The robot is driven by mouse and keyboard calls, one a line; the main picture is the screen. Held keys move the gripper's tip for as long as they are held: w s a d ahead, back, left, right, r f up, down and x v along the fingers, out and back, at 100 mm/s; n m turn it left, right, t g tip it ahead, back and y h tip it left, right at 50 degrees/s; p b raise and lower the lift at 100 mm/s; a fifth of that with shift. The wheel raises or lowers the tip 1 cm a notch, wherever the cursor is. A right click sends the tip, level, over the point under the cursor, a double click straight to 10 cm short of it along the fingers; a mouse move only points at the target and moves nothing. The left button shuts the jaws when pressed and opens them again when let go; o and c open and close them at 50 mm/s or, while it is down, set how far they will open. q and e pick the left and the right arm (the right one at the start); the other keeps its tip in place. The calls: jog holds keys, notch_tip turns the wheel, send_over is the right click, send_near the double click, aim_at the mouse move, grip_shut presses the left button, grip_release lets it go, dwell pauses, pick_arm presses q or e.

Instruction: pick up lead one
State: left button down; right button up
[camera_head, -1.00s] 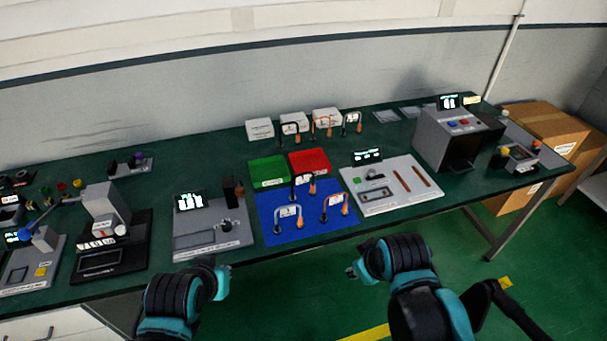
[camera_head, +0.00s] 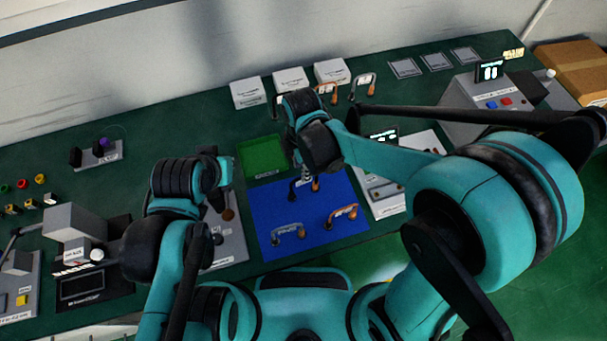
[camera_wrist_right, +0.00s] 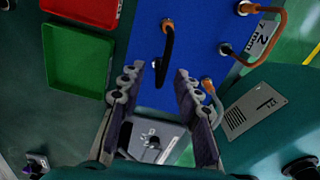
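Three leads with orange ends lie on the blue mat (camera_head: 262,205): a black lead (camera_head: 303,187), a grey lead (camera_head: 288,231) and an orange lead (camera_head: 343,212). I cannot tell which is lead one; the tags are too small to read surely. My right gripper (camera_head: 304,168) points down above the mat's back part. In the right wrist view it (camera_wrist_right: 167,72) is open and empty, with the black lead (camera_wrist_right: 167,52) showing between and just beyond its fingertips. The grey lead (camera_wrist_right: 213,100) is beside the right finger. My left gripper (camera_head: 222,175) is over the grey device, its fingers unclear.
A green tray (camera_head: 262,157) stands behind the mat; a red tray (camera_wrist_right: 85,10) shows in the wrist view. A device with a screen (camera_head: 385,195) is right of the mat. White boxes (camera_head: 291,82) and more leads (camera_head: 363,85) stand at the back.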

jog(key=f, duration=0.2)
jog(key=f+b, duration=0.1)
jog(key=f, duration=0.1)
jog(key=f+b, duration=0.1)
jog(key=f, duration=0.2)
jog(key=shift+s+d+f, duration=0.1)
jog(key=shift+s+d, duration=0.05)
jog(key=shift+d, duration=0.1)
grip_shut()
